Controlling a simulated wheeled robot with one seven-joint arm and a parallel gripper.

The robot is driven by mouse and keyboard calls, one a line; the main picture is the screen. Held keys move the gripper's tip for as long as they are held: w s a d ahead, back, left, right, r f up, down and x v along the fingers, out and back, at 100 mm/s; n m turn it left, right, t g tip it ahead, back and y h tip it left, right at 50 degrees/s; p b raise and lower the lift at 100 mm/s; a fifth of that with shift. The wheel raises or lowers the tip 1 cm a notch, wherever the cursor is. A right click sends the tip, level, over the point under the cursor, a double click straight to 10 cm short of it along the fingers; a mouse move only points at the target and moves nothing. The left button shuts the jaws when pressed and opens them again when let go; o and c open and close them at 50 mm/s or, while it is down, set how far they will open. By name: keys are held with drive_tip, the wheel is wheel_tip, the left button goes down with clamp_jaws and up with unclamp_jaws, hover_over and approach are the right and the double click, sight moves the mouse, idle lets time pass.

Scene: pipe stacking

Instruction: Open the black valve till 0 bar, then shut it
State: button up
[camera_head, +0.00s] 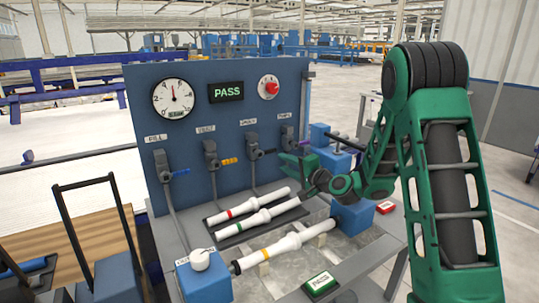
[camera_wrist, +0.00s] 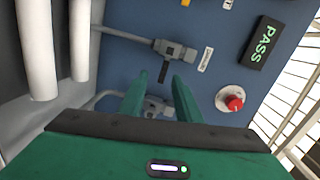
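The black valve (camera_head: 253,145) is third from the left on the blue panel (camera_head: 222,125), with its black handle (camera_head: 269,152) pointing right. In the wrist view its body (camera_wrist: 176,50) is above my fingers, and the black handle (camera_wrist: 163,72) lies between the two fingertips in the picture. My gripper (camera_wrist: 159,76) is open; I cannot tell whether the fingers touch the handle. In the head view my green gripper (camera_head: 287,163) is just right of the handle. The round gauge (camera_head: 173,98) has its needle pointing about straight up; its numbers are too small to read.
A blue-handled valve (camera_head: 162,168) and a yellow-handled valve (camera_head: 211,155) stand left of it; a purple-handled valve (camera_head: 285,137) is close on the right. A green PASS display (camera_head: 227,92) and red knob (camera_head: 270,87) are above. White pipes (camera_head: 285,246) lie on the bench below.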

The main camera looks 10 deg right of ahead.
sight(271, 152)
drive_tip(key=w+a, duration=0.1)
drive_tip(key=w, duration=0.3)
drive_tip(key=w+m+t, duration=0.1)
drive_tip(key=w, duration=0.3)
drive_tip(key=w+a+m, duration=0.1)
drive_tip(key=w, duration=0.3)
drive_tip(key=shift+a+t, duration=0.3)
clamp_jaws()
drive_tip(key=shift+s+a, duration=0.1)
drive_tip(key=shift+a, duration=0.2)
